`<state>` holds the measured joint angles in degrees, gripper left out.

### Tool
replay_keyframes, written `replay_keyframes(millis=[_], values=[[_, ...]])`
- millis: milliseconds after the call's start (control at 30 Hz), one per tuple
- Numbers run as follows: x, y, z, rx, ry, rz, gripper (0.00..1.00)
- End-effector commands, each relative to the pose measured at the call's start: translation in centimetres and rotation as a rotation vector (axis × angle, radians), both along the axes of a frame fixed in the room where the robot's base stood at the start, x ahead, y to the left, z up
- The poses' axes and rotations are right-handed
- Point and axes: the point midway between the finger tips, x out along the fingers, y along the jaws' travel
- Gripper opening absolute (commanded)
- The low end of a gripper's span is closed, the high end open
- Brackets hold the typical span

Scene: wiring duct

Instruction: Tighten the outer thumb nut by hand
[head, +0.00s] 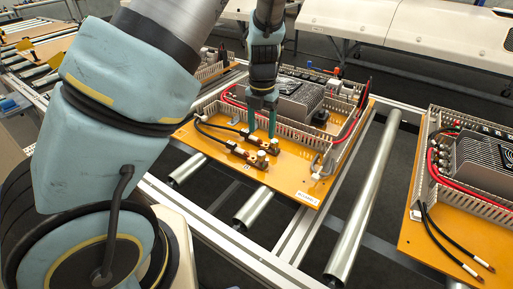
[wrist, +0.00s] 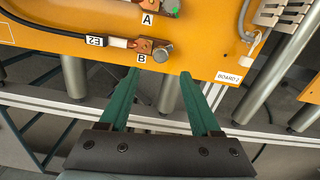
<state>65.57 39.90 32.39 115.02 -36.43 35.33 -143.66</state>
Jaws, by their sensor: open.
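The board (head: 296,184) is orange, with a plate reading BOARD 2 (wrist: 229,78). Near its edge, the outer thumb nut (wrist: 162,53) is a round grey metal knob beside the letter B, on a copper lug with a black cable. It also shows in the head view (head: 262,156). A second terminal, marked A (wrist: 147,19), lies farther in and is partly cut off. My gripper (wrist: 160,75) is open and empty, with two green fingers. In the wrist view the nut appears just beyond the fingertips, between their lines, apart from both. My gripper also shows above the board in the head view (head: 262,128).
A slotted grey duct (head: 300,135) and a finned power unit (head: 297,98) stand behind the terminals. Metal rollers (head: 365,200) and rails lie around the board. Another orange board (head: 450,240) with loose black cables is on the right. Front space beside the board is open.

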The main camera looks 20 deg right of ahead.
Motion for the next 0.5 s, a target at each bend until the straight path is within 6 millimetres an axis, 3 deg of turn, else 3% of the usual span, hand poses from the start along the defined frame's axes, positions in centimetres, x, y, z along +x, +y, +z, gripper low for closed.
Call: replay_keyframes(millis=[300,500], values=[[0.0,0.2,-5.9,0.004,0.004,0.0,0.64],[0.0,0.1,-8.2,0.001,0.001,-0.002,0.64]])
